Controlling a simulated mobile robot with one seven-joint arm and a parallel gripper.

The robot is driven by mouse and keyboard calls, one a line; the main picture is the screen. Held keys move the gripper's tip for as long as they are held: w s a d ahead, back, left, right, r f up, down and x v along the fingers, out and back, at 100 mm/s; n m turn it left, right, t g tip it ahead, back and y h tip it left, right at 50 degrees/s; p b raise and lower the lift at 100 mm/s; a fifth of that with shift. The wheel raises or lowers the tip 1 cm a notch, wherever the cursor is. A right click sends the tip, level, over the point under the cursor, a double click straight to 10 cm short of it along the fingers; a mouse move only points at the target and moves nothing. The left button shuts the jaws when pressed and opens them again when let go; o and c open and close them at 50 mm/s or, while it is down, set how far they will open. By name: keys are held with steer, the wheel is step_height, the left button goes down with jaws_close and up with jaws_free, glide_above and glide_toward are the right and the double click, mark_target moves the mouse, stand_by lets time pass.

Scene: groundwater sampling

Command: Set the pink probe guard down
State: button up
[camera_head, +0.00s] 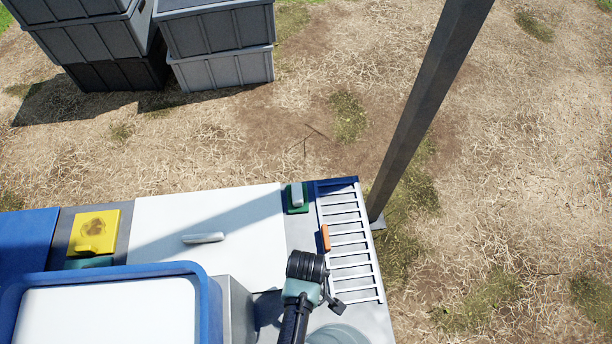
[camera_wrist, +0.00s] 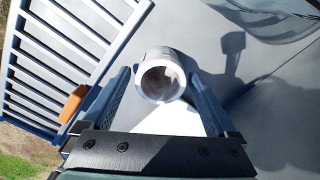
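My gripper (camera_wrist: 163,76) shows in the wrist view with its two blue fingers closed in on the sides of a short, open-ended tube, which I take to be the pink probe guard (camera_wrist: 148,86). The tube looks pale silver-white in the bright light, with a faint pinkish inside. Its open end faces the wrist camera. Grey tabletop lies beyond it, with a shadow to the right; the gap to the surface is hard to judge. In the head view my arm reaches over the bench beside the slatted rack, and the guard cannot be made out there.
The slatted rack (camera_head: 350,261) has an orange piece (camera_head: 325,238) at its left edge. A white board (camera_head: 160,235) holds a pale bar (camera_head: 203,238). A yellow block (camera_head: 95,232), a blue-rimmed tray (camera_head: 205,318) and a grey post (camera_head: 420,110) stand around. Grey bench surface is bare near my arm.

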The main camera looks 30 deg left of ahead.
step_height(320, 180, up, 12)
steer(key=p, duration=0.3)
steer(key=shift+r, duration=0.15)
stand_by(0.4)
